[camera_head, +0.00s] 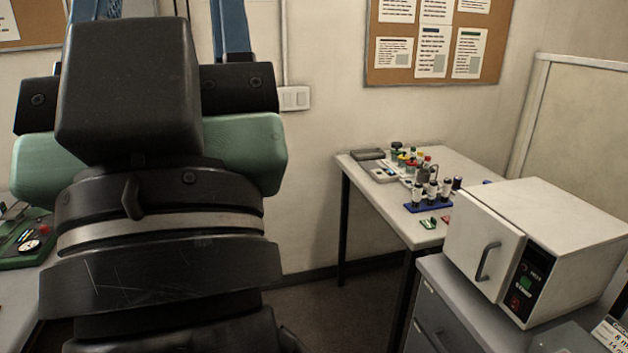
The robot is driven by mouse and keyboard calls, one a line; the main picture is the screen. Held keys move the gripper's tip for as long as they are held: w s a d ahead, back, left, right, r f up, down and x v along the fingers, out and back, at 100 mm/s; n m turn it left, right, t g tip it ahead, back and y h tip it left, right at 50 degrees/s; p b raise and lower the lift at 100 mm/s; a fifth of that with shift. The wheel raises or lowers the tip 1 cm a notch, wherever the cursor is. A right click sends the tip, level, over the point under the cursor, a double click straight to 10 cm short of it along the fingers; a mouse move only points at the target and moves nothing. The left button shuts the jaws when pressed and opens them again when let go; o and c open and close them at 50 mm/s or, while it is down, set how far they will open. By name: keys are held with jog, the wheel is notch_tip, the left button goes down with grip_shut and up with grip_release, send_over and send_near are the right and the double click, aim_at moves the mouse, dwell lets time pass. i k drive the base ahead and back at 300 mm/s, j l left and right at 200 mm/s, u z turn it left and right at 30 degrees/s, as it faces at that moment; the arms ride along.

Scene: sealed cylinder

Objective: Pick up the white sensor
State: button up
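I cannot make out a white sensor for certain. Small whitish items, one a pale block (383,175), lie on the far table (465,160), too small to identify. A green board (25,240) with a round white part shows at the left edge, partly cut off. My black and green arm (165,210) fills the left foreground and hides much behind it. Two blue parts rise apart beyond it and are cut off by the top edge. I see no gripper fingertips clearly, and nothing held is visible.
A blue rack (428,207) of dark-capped tubes stands on the far table, with several coloured caps behind it. A white oven-like box (540,245) with a shut door sits on a grey cabinet (440,310) at right. Dark floor (335,315) is open between arm and cabinet.

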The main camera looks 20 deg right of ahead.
aim_at(433, 184)
jog(key=z, duration=0.4)
jog(key=i+z, duration=0.4)
jog(key=i+j+z, duration=0.1)
jog(key=i+z, duration=0.35)
jog(key=i+j+z, duration=0.25)
jog(key=i+z, duration=0.15)
jog(key=i+j+z, duration=0.15)
jog(key=i+j, duration=1.2)
